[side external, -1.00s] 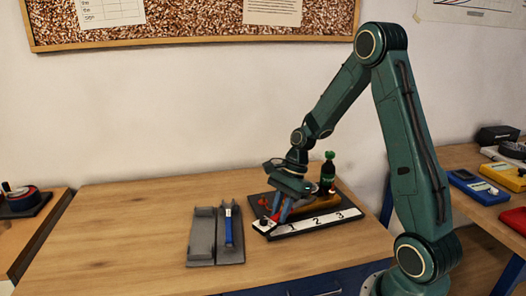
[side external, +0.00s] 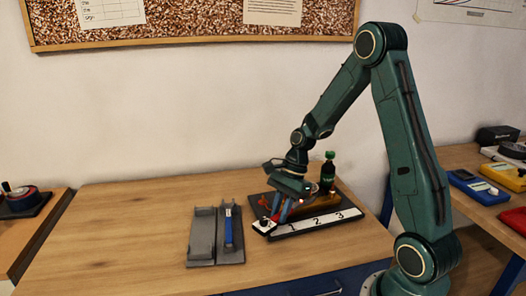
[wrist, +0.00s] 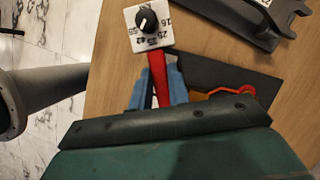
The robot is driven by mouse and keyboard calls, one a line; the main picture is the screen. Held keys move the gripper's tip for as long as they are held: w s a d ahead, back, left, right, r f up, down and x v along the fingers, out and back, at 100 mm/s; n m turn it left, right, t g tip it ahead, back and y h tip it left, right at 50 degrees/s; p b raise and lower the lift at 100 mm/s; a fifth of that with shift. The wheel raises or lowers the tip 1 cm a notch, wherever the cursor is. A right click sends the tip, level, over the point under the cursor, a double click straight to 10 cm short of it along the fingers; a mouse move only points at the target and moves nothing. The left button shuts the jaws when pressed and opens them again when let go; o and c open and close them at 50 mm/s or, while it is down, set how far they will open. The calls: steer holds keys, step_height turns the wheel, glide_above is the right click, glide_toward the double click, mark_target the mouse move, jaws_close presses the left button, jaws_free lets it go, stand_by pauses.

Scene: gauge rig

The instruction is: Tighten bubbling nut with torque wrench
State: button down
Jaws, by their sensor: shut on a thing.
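The torque wrench has a red handle (wrist: 158,78) and a square white dial block (wrist: 148,24) with a black knob and numbers. My gripper (wrist: 157,92) is shut on the red handle between its blue fingers. In the side view my gripper (side external: 279,212) is low over the rig, and the dial block (side external: 264,226) sticks out toward the front left. A red hooked end (wrist: 234,91) shows beyond the gripper, beside an orange-brown part. The brass pipe (side external: 322,203) lies along the rig. The bubbling nut is hidden by my gripper, so its fit with the wrench cannot be told.
The rig's dark base carries a white strip (side external: 332,219) numbered 1 to 3. A green-capped dark bottle (side external: 328,174) stands behind the pipe. A grey holder (side external: 202,240) with a blue-handled tool (side external: 228,228) lies to the left. The left tabletop is clear.

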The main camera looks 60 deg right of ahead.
mark_target(275, 226)
steer(key=shift+s+a+n+g, duration=0.1)
steer(key=shift+s+n+g, duration=0.2)
steer(key=shift+s+n, duration=0.55)
stand_by(0.6)
steer(key=shift+a, duration=0.6)
steer(key=shift+w+a, duration=0.1)
steer(key=shift+a, duration=0.6)
steer(key=shift+w+a, duration=0.1)
steer(key=shift+a, duration=1.1)
steer(key=shift+r, duration=0.1)
